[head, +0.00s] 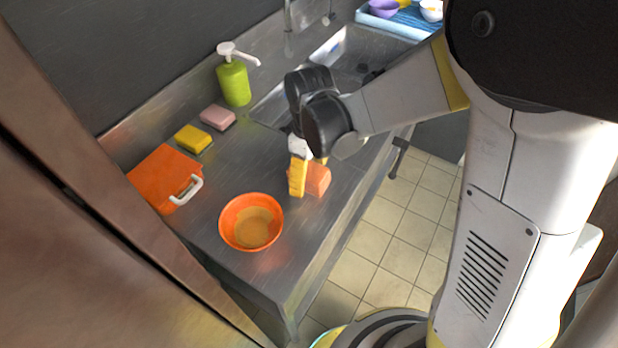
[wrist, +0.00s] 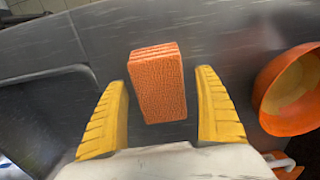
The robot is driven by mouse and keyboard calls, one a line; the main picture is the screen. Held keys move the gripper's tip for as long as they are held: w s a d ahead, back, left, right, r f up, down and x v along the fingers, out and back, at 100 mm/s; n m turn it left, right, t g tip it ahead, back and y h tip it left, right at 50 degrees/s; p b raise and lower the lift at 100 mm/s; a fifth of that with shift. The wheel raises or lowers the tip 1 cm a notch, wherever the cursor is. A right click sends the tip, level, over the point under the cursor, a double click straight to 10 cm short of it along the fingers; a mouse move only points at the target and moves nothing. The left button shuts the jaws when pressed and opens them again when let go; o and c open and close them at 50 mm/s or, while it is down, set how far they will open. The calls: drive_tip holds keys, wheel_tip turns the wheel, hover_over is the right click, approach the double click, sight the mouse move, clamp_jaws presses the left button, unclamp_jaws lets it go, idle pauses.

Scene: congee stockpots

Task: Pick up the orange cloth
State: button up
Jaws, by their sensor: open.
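The orange cloth (wrist: 157,86) is a folded, textured block lying on the metal counter. In the wrist view it sits between and beyond the two yellow fingers of my gripper (wrist: 163,118), with gaps on both sides. In the head view the cloth (head: 316,179) is partly hidden behind a finger of my gripper (head: 311,178). My gripper is open and points down at the cloth. I cannot tell the exact height of the fingertips above the counter.
An orange bowl (head: 251,222) stands nearby on the counter (head: 225,165). An orange box with a white handle (head: 166,178), yellow sponge (head: 193,139), pink sponge (head: 218,117) and green pump bottle (head: 234,82) stand toward the wall. The sink (head: 345,52) lies behind my gripper.

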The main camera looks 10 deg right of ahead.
sight(309, 170)
drive_tip(key=shift+f, duration=0.5)
drive_tip(key=shift+r, duration=0.1)
drive_tip(key=c, duration=1.3)
drive_tip(key=shift+r, duration=0.1)
wheel_tip(309, 170, up, 5)
drive_tip(key=shift+f+p, duration=0.2)
drive_tip(key=shift+p, duration=1.05)
drive_tip(key=s+d+r+p, duration=0.1)
drive_tip(key=d+r, duration=0.1)
drive_tip(key=d, duration=0.1)
drive_tip(key=s+d+r+p, duration=0.1)
drive_tip(key=d+r, duration=0.1)
drive_tip(key=d, duration=0.2)
drive_tip(key=s+d+r+p, duration=0.1)
drive_tip(key=d+r, duration=0.1)
drive_tip(key=d, duration=0.2)
drive_tip(key=shift+d+r, duration=0.1)
drive_tip(key=shift+d, duration=0.05)
